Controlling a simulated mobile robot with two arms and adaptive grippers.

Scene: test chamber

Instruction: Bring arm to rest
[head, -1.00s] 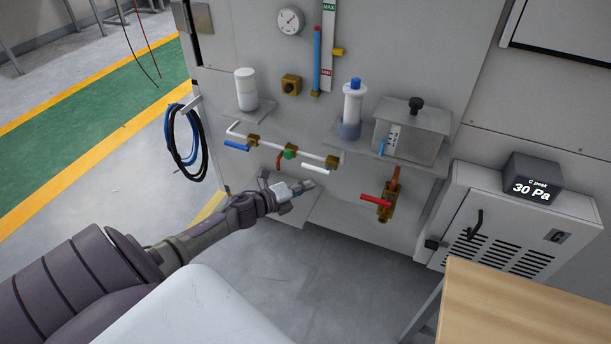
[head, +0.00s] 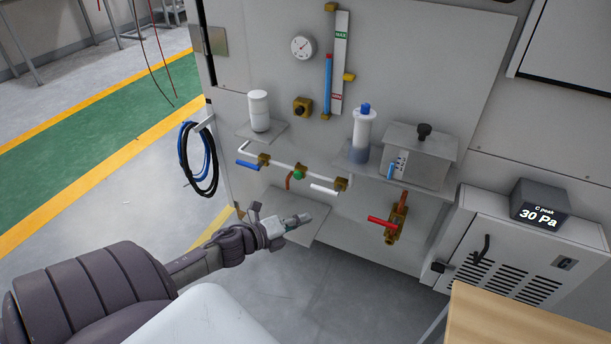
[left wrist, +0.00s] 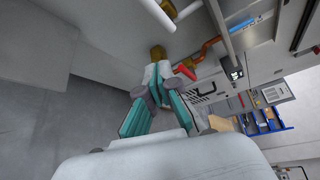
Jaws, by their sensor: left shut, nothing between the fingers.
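My left gripper (head: 297,220) is shut and empty. In the head view its arm comes in from the lower left, and the fingers point right, below the pipe with the valves and in front of the grey panel. In the left wrist view the two fingers with teal pads (left wrist: 150,95) come together at their tips. The white-handled valve (head: 325,188) is above and to the right of the fingertips, apart from them in the head view. My right gripper is in neither view.
The wall panel carries a blue-handled valve (head: 248,165), a green knob (head: 299,174) and a red-handled valve (head: 383,222). A grey cabinet (head: 515,245) and a wooden tabletop (head: 500,318) are at the right. Coiled hoses (head: 198,160) hang at the left. Floor shows below the panel.

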